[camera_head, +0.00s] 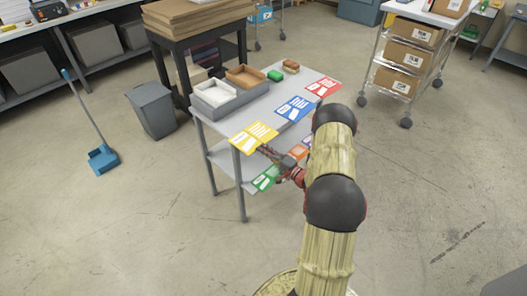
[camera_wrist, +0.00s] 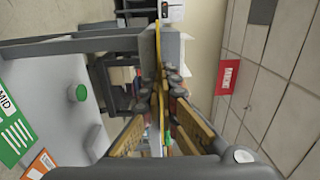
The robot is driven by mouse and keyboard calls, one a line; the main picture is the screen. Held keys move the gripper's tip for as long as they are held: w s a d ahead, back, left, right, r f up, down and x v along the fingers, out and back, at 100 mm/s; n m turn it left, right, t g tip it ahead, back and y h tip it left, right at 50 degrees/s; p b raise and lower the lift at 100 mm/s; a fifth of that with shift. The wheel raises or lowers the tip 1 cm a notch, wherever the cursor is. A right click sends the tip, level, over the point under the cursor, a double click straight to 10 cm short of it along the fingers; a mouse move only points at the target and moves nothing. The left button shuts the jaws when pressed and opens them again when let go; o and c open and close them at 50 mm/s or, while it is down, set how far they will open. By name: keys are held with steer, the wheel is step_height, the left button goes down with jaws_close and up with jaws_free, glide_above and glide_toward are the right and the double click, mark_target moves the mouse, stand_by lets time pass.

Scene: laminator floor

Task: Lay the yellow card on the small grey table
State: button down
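The yellow card (camera_head: 254,136) is at the near left corner of the small grey table (camera_head: 243,111) in the head view, level with the top and reaching past its front edge. I cannot tell whether it touches the tabletop. My gripper (camera_head: 267,151) is at the card's near edge, in front of the table. In the wrist view, the yellow card (camera_wrist: 157,45) shows edge-on as a thin strip between the fingertips of my gripper (camera_wrist: 161,92), which are closed on it. The grey tabletop edge (camera_wrist: 145,48) is close beside the strip.
A blue card (camera_head: 295,108) and a red card (camera_head: 323,87) lie along the tabletop's front. A grey tray (camera_head: 213,112) stands behind. A green card (camera_head: 266,178) and an orange card are on the lower shelf. A bin (camera_head: 155,110) stands left.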

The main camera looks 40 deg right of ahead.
steer(key=c, duration=2)
jaws_free()
steer(key=shift+c, duration=0.2)
